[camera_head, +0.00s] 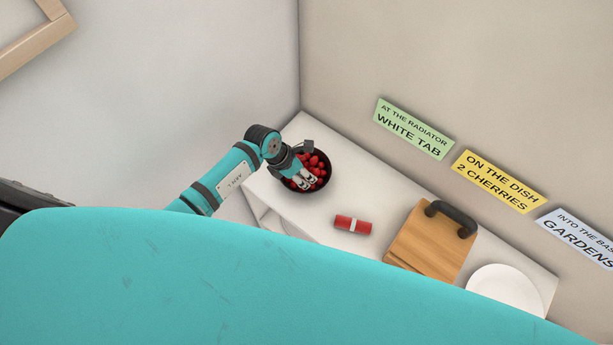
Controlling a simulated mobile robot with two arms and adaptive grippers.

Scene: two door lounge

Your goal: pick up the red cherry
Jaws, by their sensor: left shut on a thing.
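Several red cherries (314,161) lie in a dark round bowl (328,176) at the far left end of the white cabinet top. My left arm reaches in from the left, and my left gripper (306,182) is down at the bowl, over the cherries. It is shut on a red cherry, though the fingers hide most of what they hold. My right gripper is not in view.
A red roll with a white band (353,224), a wooden board with a dark handle (425,243) and a white plate (507,287) stand along the white cabinet top (385,207). Green, yellow and pale blue signs hang on the wall behind. My teal body covers the foreground.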

